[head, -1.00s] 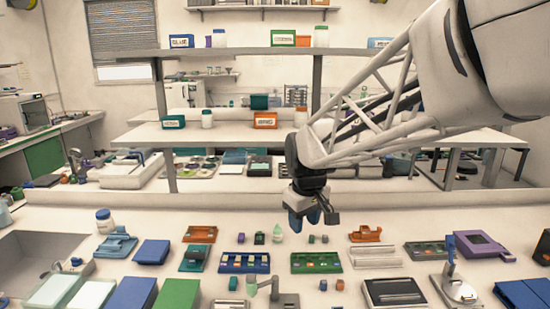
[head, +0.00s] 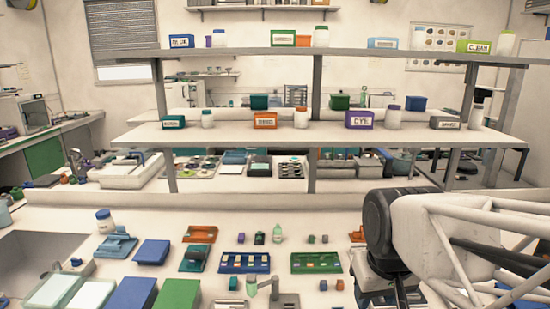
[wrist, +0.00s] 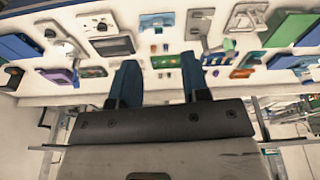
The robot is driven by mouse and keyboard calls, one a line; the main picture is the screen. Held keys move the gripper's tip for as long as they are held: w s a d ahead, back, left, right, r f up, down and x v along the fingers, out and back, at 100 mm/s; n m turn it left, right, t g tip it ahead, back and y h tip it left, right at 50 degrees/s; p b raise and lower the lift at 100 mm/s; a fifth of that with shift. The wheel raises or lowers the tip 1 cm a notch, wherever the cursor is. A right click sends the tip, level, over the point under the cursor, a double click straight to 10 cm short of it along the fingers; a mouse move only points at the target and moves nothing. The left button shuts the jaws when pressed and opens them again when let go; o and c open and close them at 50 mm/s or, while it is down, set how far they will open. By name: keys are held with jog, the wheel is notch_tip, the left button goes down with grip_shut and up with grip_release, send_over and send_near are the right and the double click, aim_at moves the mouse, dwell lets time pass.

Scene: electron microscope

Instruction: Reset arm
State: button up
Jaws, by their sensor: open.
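My arm reaches in from the right of the head view, with its dark wrist joint low over the right part of the bench (head: 210,212). My gripper's fingertips are hidden or cut off there. In the wrist view my gripper (wrist: 160,82) shows two blue fingers standing apart with nothing between them. Beyond the fingers, that view shows the bench top with its trays and small items, apart from the fingers.
A blue tray (head: 230,262) and a green tray (head: 316,262) hold small pieces on the bench. A sink (head: 30,255) is at the left. Shelves (head: 330,135) with labelled boxes stand behind. The right of the bench is hidden by my arm.

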jog(key=shift+m, duration=0.6)
jog(key=shift+s+d+f, duration=0.2)
jog(key=shift+s+f, duration=0.1)
jog(key=shift+s, duration=0.5)
jog(key=shift+s+d+f, duration=0.25)
jog(key=shift+s, duration=0.6)
jog(key=shift+s+d+f, duration=0.2)
jog(key=shift+s+f, duration=0.1)
jog(key=shift+s, duration=0.5)
